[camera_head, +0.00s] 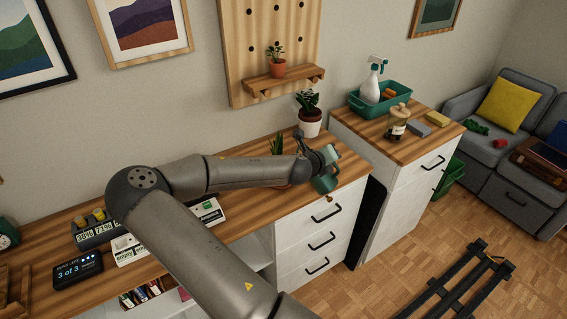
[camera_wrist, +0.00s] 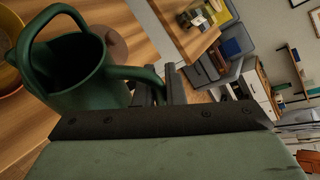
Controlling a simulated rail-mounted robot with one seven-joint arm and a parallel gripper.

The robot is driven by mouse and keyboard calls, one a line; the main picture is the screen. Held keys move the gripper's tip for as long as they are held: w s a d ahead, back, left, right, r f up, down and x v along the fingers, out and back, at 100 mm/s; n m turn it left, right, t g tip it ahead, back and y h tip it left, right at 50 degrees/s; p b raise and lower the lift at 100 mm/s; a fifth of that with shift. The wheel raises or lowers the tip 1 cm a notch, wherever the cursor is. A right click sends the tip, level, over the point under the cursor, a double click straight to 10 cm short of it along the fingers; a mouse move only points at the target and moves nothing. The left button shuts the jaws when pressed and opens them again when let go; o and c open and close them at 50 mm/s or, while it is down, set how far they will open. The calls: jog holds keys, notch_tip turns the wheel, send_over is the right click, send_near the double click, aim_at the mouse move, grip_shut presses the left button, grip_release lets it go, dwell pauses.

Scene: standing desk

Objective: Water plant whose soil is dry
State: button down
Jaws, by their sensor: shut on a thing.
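My gripper (camera_head: 318,160) is shut on a green watering can (camera_head: 326,184) at the right end of the desk. In the wrist view the can (camera_wrist: 75,88) shows an open top and a loop handle; a green part of it runs into the fingers (camera_wrist: 163,88). A leafy plant in a white pot (camera_head: 310,124) stands behind the gripper. A small plant in a terracotta pot (camera_head: 277,68) sits on the wall shelf. A spiky plant (camera_head: 277,143) stands behind my arm, its pot mostly hidden. Soil dryness cannot be told.
The wooden desk (camera_head: 240,212) carries a dark display panel with percentages (camera_head: 96,229) and a "3 of 3" screen (camera_head: 77,271) at left. A higher cabinet (camera_head: 420,150) at right holds a green tray (camera_head: 358,108), spray bottle (camera_head: 370,88) and sponges.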

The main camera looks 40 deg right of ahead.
jog(key=shift+w+a+r+n+g+h+p, duration=0.15)
jog(key=shift+w+a+r+n+g+p, duration=0.1)
jog(key=shift+w+r+n+p, duration=0.3)
jog(key=shift+w+a+r+n+g+h+p, duration=0.15)
jog(key=shift+w+r+g+p, duration=0.2)
jog(key=shift+r, duration=0.35)
jog(key=shift+w+a, duration=0.2)
jog(key=shift+w, duration=0.05)
dwell(0.4)
jog(key=shift+w+a+r, duration=0.1)
jog(key=shift+w, duration=0.2)
jog(key=shift+w+a+r+n+h+p, duration=0.2)
jog(key=shift+w+r+n+h+p, duration=0.1)
jog(key=shift+r+n, duration=0.1)
dwell(2.0)
jog(key=shift+f, duration=0.15)
